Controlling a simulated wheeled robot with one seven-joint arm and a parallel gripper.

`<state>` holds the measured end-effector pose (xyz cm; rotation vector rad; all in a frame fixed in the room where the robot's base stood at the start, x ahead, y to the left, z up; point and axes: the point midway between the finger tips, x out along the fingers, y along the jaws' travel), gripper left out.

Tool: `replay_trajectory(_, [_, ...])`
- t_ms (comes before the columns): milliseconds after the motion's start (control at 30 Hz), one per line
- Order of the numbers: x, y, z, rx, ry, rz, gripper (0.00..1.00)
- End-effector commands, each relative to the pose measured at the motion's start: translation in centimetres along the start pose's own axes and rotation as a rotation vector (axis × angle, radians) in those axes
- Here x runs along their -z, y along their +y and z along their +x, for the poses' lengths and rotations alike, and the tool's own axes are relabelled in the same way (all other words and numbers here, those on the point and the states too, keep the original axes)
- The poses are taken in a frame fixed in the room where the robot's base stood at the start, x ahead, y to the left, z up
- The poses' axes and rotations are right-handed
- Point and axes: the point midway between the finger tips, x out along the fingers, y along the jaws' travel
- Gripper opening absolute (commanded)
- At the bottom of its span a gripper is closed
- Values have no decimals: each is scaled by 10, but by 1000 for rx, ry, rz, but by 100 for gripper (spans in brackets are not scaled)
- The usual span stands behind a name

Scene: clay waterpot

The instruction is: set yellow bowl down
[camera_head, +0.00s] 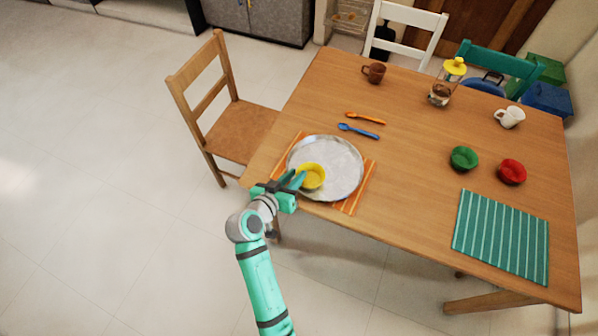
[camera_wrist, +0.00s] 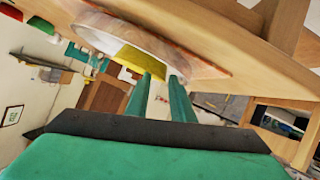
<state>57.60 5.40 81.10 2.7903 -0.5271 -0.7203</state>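The yellow bowl (camera_head: 314,177) is over the lower left part of the round silver plate (camera_head: 340,160), apparently resting on it. My gripper (camera_head: 298,180) is at the plate's lower left edge, with its teal fingers at the bowl's left side. In the wrist view, the fingers (camera_wrist: 164,76) stand apart with a gap between them. Whether a finger touches the bowl is unclear.
The plate lies on an orange striped mat (camera_head: 352,200). Blue (camera_head: 358,131) and orange (camera_head: 366,118) utensils lie behind it. Green (camera_head: 464,158) and red (camera_head: 512,172) bowls stand right, near a teal striped mat (camera_head: 502,240). A wooden chair (camera_head: 225,110) stands left of the table.

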Motion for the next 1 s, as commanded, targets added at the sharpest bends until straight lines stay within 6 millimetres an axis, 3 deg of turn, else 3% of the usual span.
replay_trajectory(300, [0,0,-63,2,0,-1,21])
replay_trajectory(633, [-6,1,-88,12,-4,-9,21])
replay_trajectory(833, [-52,6,-91,125,-16,-63,21])
replay_trajectory(1000, [-98,14,-108,262,-9,-89,21])
